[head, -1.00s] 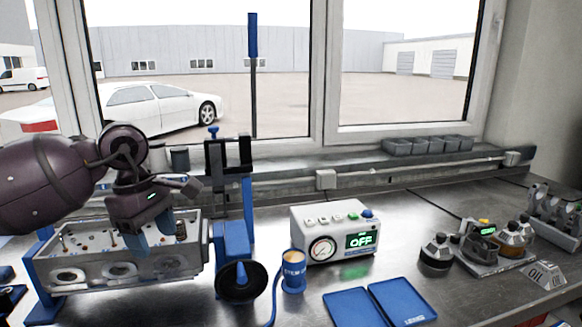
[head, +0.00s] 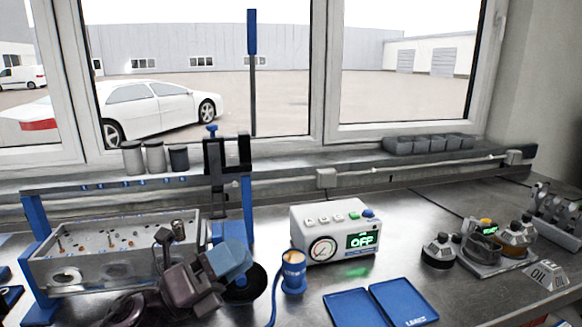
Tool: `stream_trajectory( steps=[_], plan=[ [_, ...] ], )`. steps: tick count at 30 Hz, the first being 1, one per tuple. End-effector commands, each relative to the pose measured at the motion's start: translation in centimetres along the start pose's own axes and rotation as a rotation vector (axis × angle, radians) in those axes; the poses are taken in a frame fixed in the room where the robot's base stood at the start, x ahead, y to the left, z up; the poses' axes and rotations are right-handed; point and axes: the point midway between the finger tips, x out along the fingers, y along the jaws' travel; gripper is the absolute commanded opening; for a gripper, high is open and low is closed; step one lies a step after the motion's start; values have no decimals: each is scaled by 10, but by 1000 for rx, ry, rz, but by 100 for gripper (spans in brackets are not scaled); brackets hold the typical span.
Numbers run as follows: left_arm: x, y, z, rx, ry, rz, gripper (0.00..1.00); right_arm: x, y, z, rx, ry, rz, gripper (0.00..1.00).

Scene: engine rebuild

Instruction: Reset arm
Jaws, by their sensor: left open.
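My left gripper (head: 228,262) is low at the lower left of the head view, in front of the cylinder head (head: 115,240). Its blue fingers point right and are open, with nothing seen between them. My dark arm comes in from the bottom edge. The gripper hides the cylinder head's right front and part of the black handwheel (head: 246,284). The grey cylinder head rests in a blue stand (head: 38,258), with several small parts in its top. My right gripper is not in view.
A white control box (head: 331,233) reading OFF stands right of the gripper, with a blue and tan cup (head: 293,272) beside it. Blue trays (head: 403,300) lie in front. Oil fittings (head: 438,251) stand at right. A tall blue-handled lever (head: 252,75) rises behind.

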Motion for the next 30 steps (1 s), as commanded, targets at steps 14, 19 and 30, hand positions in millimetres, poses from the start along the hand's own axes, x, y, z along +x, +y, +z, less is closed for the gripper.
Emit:
stream_trajectory(
  steps=[14,19,30],
  plan=[
    [-148,78,10,-856,-982,362,61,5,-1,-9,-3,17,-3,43],
    [-219,99,-28,-1134,-1313,523,61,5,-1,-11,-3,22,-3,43],
    [-323,91,-130,-1537,-1836,826,61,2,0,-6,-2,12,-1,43]
  ],
)
